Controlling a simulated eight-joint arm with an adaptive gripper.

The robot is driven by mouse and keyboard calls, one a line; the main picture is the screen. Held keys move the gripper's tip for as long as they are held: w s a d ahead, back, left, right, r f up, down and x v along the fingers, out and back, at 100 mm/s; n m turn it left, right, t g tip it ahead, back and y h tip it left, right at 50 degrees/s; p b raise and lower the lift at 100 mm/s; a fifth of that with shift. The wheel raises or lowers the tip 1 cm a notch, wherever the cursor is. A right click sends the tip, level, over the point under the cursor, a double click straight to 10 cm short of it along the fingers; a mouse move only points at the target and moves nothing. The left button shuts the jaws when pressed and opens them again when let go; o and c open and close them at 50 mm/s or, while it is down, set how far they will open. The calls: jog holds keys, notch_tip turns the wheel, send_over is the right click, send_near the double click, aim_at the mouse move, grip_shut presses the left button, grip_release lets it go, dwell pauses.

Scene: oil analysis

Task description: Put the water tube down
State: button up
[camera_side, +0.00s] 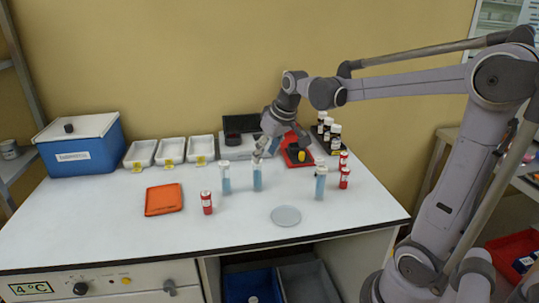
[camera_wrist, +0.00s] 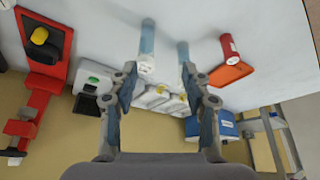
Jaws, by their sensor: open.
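Several clear tubes with pale blue liquid and white caps stand upright on the white table; I cannot tell which is the water tube. One (camera_side: 257,178) is directly below my gripper (camera_side: 262,152), another (camera_side: 225,180) stands just left of it, and a third (camera_side: 320,184) stands to the right. In the wrist view my gripper (camera_wrist: 158,73) is open, its fingers apart. One blue tube (camera_wrist: 147,40) shows by the left finger, its cap between the fingertips. Another (camera_wrist: 183,50) is partly hidden behind the right finger. Any contact is unclear.
A red tube (camera_side: 207,203) stands in front, near an orange pad (camera_side: 164,200) and a round clear dish (camera_side: 286,216). White trays (camera_side: 171,151), a blue box (camera_side: 80,147) and dark bottles (camera_side: 334,138) line the back. The front middle is clear.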

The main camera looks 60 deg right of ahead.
jog(key=s+a+f+n+t+y, duration=0.1)
jog(key=s+a+f, duration=0.3)
jog(key=s+a, duration=0.8)
jog(key=shift+s+a+n+t, duration=0.35)
jog(key=shift+a+n+t, duration=0.25)
jog(key=shift+a, duration=0.45)
jog(key=o, duration=1.1)
jog(key=shift+w+d+r+m, duration=0.25)
jog(key=shift+d+r+m, duration=0.35)
jog(key=shift+d+r, duration=0.55)
jog(key=s+d+r+m+g+h, duration=0.2)
jog(key=s+d+r+m, duration=0.25)
jog(key=d+r, duration=0.4)
jog(key=s+d+r+m+g+h, duration=0.15)
jog(key=s+d+r+m, duration=0.3)
jog(key=r, duration=0.75)
jog(key=shift+n, duration=0.5)
jog(key=x, duration=0.9)
jog(key=shift+s+f, duration=0.25)
jog(key=shift+f, duration=0.2)
